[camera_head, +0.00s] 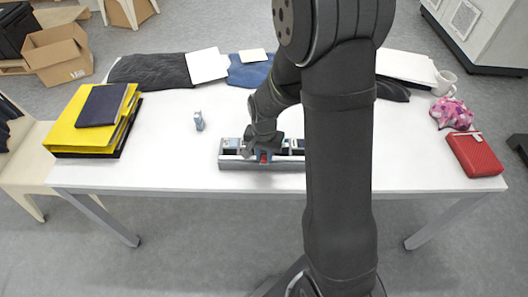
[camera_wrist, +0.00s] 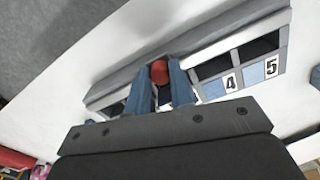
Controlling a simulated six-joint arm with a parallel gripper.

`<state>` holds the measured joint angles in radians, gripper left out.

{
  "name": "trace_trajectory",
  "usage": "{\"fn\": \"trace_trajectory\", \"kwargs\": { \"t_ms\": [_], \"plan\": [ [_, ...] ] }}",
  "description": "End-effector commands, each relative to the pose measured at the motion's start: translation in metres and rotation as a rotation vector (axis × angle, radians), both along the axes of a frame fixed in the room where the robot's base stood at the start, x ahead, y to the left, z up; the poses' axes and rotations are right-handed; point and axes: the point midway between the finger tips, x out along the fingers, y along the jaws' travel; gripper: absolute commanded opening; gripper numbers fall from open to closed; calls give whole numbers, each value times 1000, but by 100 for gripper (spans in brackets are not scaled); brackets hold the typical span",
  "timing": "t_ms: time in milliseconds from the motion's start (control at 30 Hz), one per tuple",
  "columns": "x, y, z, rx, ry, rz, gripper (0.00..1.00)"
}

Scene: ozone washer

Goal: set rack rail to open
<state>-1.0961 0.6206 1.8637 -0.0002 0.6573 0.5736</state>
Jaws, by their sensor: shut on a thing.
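The rack (camera_head: 235,163) is a long grey holder near the front middle of the white table. In the wrist view the rack (camera_wrist: 215,67) shows dark slots and light blue panels numbered 4 and 5. A red knob (camera_wrist: 159,72) sits between the blue fingertips of my gripper (camera_wrist: 160,85). The red knob also shows small in the head view (camera_head: 264,157). My gripper (camera_head: 262,150) is shut on it. My arm hides the right part of the rack in the head view. I cannot tell the rail's position.
A small blue-grey item (camera_head: 198,121) stands left of the rack. Yellow binders (camera_head: 80,135) lie at the left, a red case (camera_head: 474,155) and a pink cloth (camera_head: 451,113) at the right. Dark clothes (camera_head: 150,69) and a white mug (camera_head: 444,82) are at the back.

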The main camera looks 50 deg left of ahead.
Motion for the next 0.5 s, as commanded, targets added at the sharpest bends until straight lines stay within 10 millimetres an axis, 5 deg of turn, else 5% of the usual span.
{"fn": "trace_trajectory", "kwargs": {
  "t_ms": [33, 67, 100, 500],
  "plan": [
    [0, 0, 0, 0, 0, 0, 0],
    [0, 0, 0, 0, 0, 0, 24],
    [0, 0, 0, 0, 0, 0, 30],
    [0, 1, 7, 1, 0, 1, 30]
  ]
}}
